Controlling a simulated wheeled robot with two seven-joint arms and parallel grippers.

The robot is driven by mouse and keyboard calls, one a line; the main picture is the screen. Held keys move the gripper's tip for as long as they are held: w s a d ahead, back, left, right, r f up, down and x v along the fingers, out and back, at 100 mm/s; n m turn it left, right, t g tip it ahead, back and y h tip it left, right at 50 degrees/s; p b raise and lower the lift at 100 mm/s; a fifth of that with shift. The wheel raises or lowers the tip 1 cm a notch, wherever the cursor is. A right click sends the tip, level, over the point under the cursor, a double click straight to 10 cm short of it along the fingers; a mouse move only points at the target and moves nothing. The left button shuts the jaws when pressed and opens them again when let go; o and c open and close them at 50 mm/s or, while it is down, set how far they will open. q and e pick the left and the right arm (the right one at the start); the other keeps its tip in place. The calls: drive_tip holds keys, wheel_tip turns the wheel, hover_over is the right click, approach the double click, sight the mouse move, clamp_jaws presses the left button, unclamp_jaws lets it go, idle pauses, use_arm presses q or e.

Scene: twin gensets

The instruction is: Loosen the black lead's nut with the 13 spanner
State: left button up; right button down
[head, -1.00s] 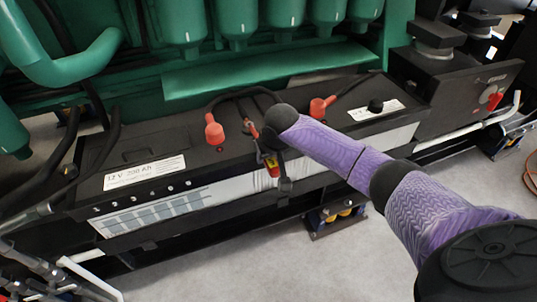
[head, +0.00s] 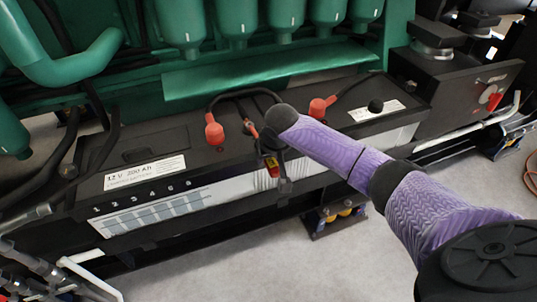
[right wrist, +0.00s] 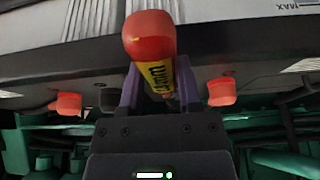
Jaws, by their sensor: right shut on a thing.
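My right gripper (right wrist: 158,92) is shut on a tool with a red-ended, yellow handle (right wrist: 152,50), which carries dark lettering. I take it for the 13 spanner; its working end is hidden. In the head view the red and yellow handle (head: 272,167) shows just below my right gripper, at the front edge of the battery tops. Black leads (head: 238,94) arch behind the gripper. The black lead's nut cannot be made out; the wrist and gripper cover that area. My left gripper is not in view.
Two black batteries stand side by side; the left one has a white label (head: 145,173). Red terminal covers (head: 214,131) and (head: 320,107) rise beside my right wrist. A black cap (head: 376,106) sits at the right. The green engine (head: 260,75) overhangs behind.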

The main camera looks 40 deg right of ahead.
drive_tip(key=d+n, duration=0.1)
drive_tip(key=d, duration=0.1)
drive_tip(key=d+n+y, duration=0.1)
drive_tip(key=d+n, duration=0.1)
drive_tip(key=shift+s+d+n, duration=0.2)
drive_tip(key=shift+d+n, duration=0.05)
drive_tip(key=shift+n, duration=0.05)
idle(0.5)
